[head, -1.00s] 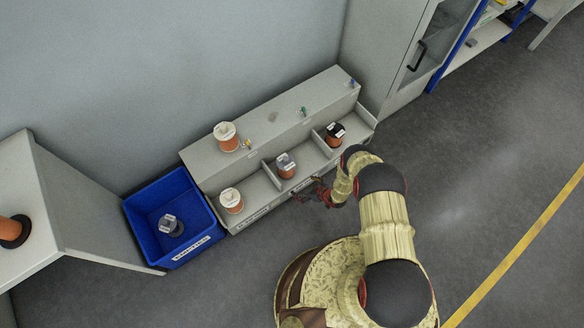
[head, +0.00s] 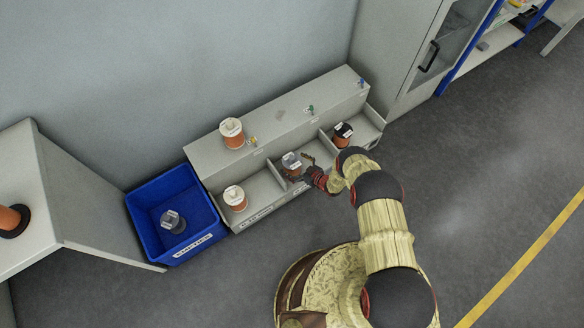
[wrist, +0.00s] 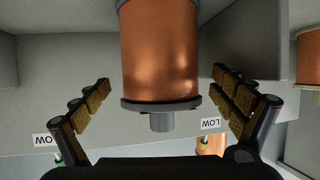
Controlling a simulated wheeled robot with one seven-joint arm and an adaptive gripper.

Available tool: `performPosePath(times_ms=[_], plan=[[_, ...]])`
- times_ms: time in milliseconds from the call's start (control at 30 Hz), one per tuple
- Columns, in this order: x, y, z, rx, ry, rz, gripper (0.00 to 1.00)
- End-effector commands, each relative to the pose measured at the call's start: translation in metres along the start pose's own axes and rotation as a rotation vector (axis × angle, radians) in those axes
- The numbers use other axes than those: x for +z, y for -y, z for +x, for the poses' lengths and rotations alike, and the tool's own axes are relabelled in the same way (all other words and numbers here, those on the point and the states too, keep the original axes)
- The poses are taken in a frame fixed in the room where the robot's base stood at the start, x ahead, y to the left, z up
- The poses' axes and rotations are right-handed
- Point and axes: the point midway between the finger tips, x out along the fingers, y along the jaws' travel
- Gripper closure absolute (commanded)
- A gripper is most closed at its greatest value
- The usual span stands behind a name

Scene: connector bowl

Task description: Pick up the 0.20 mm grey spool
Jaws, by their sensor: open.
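The grey spool (head: 291,162), with copper-coloured wire and a grey top, stands in the middle compartment of the rack (head: 325,110). Its size label is too small to read. In the wrist view the spool (wrist: 160,55) hangs upside down in the picture, with its dark grey flange and hub stub showing. My gripper (head: 308,170) is at the front of that compartment, beside the spool. In the wrist view my open gripper (wrist: 161,88) has one finger on each side of the spool, with a gap visible on both sides. The spool's far side is hidden.
A white-topped spool (head: 235,198) is in the left compartment and a black-topped spool (head: 343,132) in the right one. Another white-topped spool (head: 232,132) stands on the upper ledge. Low dividers flank the middle compartment. A blue bin (head: 187,245) holds a grey spool.

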Motion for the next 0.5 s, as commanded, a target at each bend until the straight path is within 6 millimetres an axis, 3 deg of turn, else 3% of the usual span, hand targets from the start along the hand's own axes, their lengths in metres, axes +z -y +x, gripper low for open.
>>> performPosePath(times_ms=[100, 300, 500], plan=[[0.0028, 0.0010, 0.0116, -0.001, 0.002, 0.001, 0.05], [0.0009, 0.0005, 0.0118, 0.000, 0.002, 0.002, 0.05], [0.0010, 0.0006, 0.0116, 0.000, 0.002, 0.002, 0.15]])
